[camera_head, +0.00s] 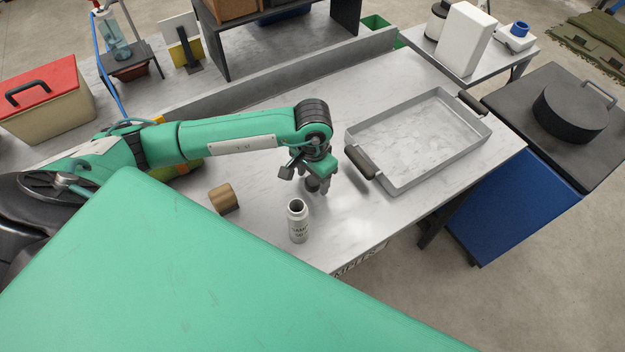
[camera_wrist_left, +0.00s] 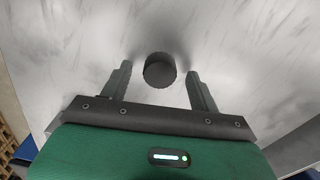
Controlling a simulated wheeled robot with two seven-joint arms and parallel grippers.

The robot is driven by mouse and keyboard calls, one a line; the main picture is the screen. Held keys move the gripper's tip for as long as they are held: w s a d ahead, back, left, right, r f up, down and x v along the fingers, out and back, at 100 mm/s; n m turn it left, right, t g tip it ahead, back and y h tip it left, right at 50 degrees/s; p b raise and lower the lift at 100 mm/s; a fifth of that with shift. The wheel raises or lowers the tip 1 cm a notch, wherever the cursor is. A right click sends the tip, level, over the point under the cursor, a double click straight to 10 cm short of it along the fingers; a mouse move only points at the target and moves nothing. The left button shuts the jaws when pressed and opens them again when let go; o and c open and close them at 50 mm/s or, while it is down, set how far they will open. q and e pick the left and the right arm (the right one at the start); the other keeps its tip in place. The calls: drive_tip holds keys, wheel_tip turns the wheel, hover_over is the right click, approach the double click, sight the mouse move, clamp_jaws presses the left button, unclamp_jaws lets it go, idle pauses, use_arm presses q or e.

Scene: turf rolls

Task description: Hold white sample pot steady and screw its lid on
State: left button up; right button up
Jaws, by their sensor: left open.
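The white sample pot (camera_head: 298,222) stands upright and open-topped near the front edge of the grey table. A small dark round lid (camera_wrist_left: 160,70) lies on the table just behind the pot, partly hidden by my gripper in the head view. My left gripper (camera_head: 314,187) points down over the lid and is open. In the left wrist view the two fingers (camera_wrist_left: 159,76) stand apart on either side of the lid, with a gap on each side. My right gripper is not in view.
A metal tray (camera_head: 394,188) with dark handles sits to the right. A raised ledge (camera_head: 290,75) runs along the back, and a red-lidded box (camera_head: 62,108) is at far left. Table between pot and tray is clear.

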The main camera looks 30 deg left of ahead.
sight(313, 180)
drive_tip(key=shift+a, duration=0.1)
use_arm(q)
drive_tip(key=c, duration=1.1)
drive_tip(key=shift+o, duration=0.2)
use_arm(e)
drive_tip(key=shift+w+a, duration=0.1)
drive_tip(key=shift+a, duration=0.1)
use_arm(q)
drive_tip(key=shift+r, duration=0.15)
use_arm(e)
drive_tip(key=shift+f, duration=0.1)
